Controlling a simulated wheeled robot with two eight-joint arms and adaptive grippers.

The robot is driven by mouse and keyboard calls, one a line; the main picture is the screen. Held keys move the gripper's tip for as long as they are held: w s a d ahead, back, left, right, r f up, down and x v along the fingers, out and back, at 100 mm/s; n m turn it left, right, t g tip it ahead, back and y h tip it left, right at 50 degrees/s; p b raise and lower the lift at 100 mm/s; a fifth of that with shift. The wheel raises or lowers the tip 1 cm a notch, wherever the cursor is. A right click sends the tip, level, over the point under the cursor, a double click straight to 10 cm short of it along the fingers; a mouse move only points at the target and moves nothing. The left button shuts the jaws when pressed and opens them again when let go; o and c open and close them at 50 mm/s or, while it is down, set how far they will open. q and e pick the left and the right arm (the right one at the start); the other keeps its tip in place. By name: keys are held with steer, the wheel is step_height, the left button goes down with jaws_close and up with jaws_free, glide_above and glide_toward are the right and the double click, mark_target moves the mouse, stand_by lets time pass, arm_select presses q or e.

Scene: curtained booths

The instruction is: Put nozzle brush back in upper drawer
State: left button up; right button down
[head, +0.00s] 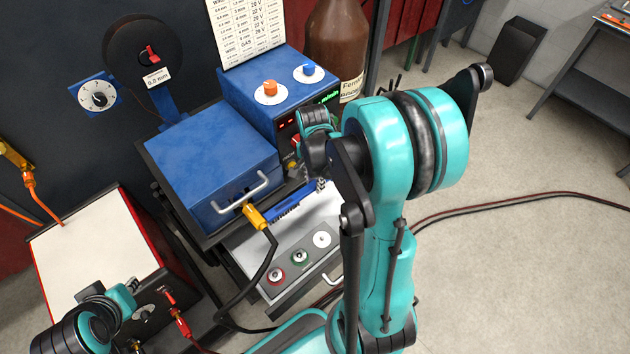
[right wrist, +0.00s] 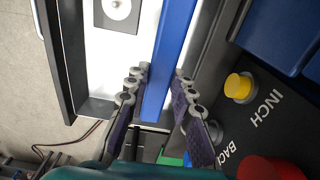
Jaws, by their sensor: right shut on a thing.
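The nozzle brush is a long blue bar with dark bristles (head: 285,208) in the head view, over the open drawer. My right gripper (head: 319,185) is shut on it; part of the gripper hides behind my right arm. In the right wrist view the blue brush (right wrist: 168,55) lies between the two finger pairs of the right gripper (right wrist: 160,80). The open drawer (head: 325,206) has a white bottom and a grey panel with several round items. The brush is above the drawer's back part; whether it touches is unclear. My left gripper (head: 105,308) is at the lower left, its fingers unclear.
The blue welder (head: 212,160) with a chrome handle stands behind the drawer. A yellow plug and black cable (head: 258,217) hang at the drawer's left. A red-and-white unit (head: 100,250) is at left.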

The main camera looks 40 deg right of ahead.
steer(key=shift+f, duration=0.1)
steer(key=shift+f+b, duration=3.5)
steer(key=shift+f, duration=0.8)
steer(key=shift+a+f+b, duration=0.1)
steer(key=shift+f+b, duration=1.6)
steer(key=shift+f, duration=0.15)
steer(key=c, duration=1.2)
jaws_free()
step_height(320, 180, up, 12)
steer(key=shift+a, duration=0.15)
